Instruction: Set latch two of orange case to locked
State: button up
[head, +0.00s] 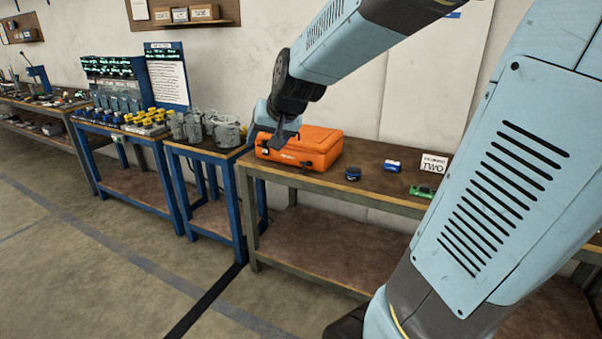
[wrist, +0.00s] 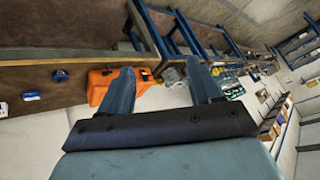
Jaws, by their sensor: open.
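The orange case (head: 312,148) lies on the brown-topped workbench at the middle of the head view. Its lid looks closed. Dark fittings show along its front side, but they are too small to tell how each latch is set. My gripper (head: 278,146) hangs over the left front end of the case and hides part of it.
On the same workbench (head: 370,165), right of the case, are a dark blue round item (head: 353,174), a blue and white box (head: 392,166), a green board (head: 421,191) and a sign reading TWO (head: 434,162). Grey pots (head: 207,127) stand on the blue-legged table to the left.

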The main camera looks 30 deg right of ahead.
jog(key=w+d+f+m+t+h, duration=0.1)
jog(key=w+f, duration=0.2)
jog(key=w, duration=0.4)
jog(key=w+d+f+m+h, duration=0.1)
jog(key=w+d+f+m, duration=0.15)
jog(key=w, duration=0.45)
jog(key=m+t+h, duration=0.2)
jog(key=m+h, duration=0.2)
jog(key=h, duration=1)
send_near(302, 172)
jog(key=x, duration=1)
jog(key=shift+w+d, duration=0.2)
jog(key=shift+w, duration=0.15)
jog(key=shift+c, duration=0.3)
grip_shut()
jog(key=shift+d+t, duration=0.1)
jog(key=shift+t, duration=0.2)
